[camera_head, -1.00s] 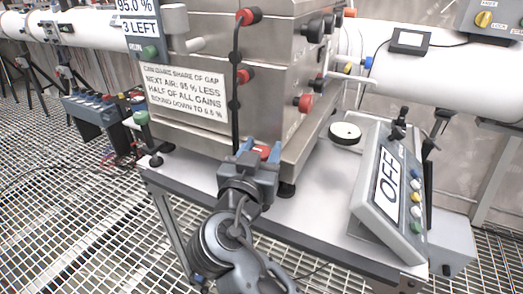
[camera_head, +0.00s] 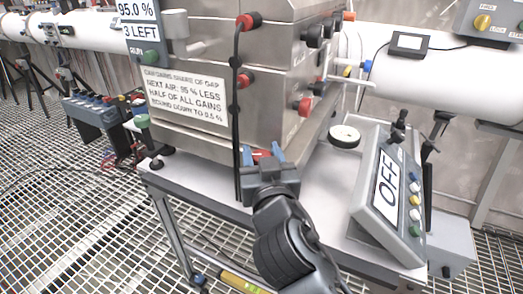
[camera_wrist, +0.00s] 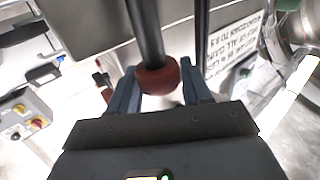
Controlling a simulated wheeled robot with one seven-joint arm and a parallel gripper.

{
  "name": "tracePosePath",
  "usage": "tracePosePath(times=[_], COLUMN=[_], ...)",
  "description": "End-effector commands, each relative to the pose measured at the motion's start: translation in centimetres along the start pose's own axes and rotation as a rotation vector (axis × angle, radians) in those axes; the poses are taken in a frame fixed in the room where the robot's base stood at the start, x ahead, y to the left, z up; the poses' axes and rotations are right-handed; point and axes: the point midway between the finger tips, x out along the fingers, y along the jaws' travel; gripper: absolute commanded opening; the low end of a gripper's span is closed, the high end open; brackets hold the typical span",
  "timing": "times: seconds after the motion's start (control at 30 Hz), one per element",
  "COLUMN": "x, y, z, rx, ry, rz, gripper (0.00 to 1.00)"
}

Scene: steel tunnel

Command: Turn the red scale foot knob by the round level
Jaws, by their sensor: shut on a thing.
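A red knob (camera_head: 262,154) sits at the front lower edge of the steel box. My gripper (camera_head: 263,151) is around it, with one blue finger on each side, shut on it. In the wrist view, the red knob (camera_wrist: 158,77) lies between my gripper's blue fingers (camera_wrist: 160,80), with a dark rod rising from it. A round white disc with a dark rim (camera_head: 345,136), perhaps the round level, lies on the table to the right of the box. The knob's underside is hidden by my gripper.
The steel box (camera_head: 200,135) with red and black side knobs stands on the table (camera_head: 320,205). A black cable (camera_head: 236,120) hangs down its front, close left of my gripper. A sloped panel reading OFF (camera_head: 388,185) stands at the right. Grating floor surrounds the table.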

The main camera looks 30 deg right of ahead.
Motion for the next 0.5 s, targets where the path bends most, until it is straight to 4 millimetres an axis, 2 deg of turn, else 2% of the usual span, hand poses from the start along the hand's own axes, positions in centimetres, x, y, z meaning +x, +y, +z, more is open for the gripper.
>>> tracePosePath(times=[0.5], x=[-0.02], y=[0.1], z=[-0.41], rx=[0.0], ry=[-0.005], rz=[-0.229], gripper=[0.18])
